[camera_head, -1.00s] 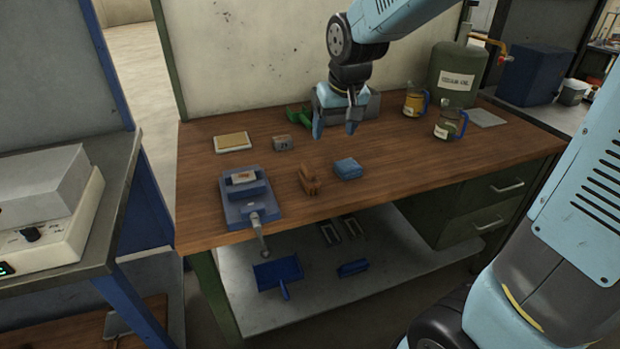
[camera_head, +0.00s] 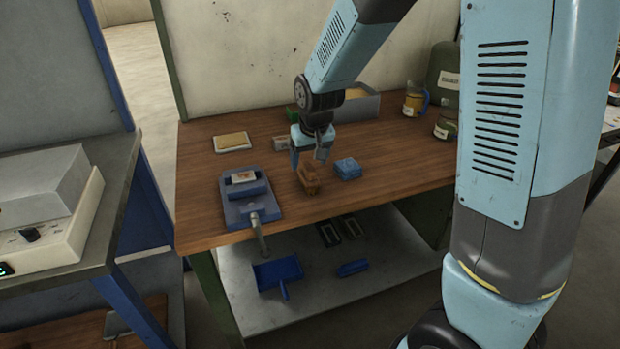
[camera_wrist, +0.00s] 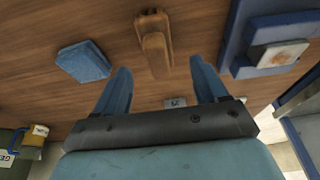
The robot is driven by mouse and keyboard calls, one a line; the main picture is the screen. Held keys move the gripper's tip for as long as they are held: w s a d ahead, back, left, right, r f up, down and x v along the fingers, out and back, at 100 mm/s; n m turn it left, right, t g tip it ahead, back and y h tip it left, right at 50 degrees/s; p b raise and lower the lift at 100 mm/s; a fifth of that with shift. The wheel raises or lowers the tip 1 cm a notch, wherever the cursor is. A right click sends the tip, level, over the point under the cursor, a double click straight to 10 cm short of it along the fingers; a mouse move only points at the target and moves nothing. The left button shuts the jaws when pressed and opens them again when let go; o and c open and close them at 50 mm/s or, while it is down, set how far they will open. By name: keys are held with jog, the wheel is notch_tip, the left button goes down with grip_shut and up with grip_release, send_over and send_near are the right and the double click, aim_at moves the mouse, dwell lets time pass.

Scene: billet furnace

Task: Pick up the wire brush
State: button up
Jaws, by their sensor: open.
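The wire brush, a brown wooden block with a raised handle (camera_head: 309,180), lies on the workbench near its front edge. It also shows in the wrist view (camera_wrist: 154,45), at the top middle, ahead of the gap between my fingers. My gripper (camera_head: 309,160) is open and empty, above and slightly behind the brush in the head view. Its two blue fingers (camera_wrist: 158,85) point toward the brush and are apart from it. The bristles are hidden from view.
A blue folded cloth (camera_head: 347,169) lies right of the brush. A small grey block (camera_head: 281,143) and a grey bin (camera_head: 360,108) are behind. A yellow-topped pad (camera_head: 232,142) lies at back left. Jars stand at right.

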aim_at(308, 165)
jog(key=shift+x, duration=2.85)
jog(key=shift+w+d, duration=0.1)
jog(key=shift+r, duration=0.1)
jog(key=c, duration=1.2)
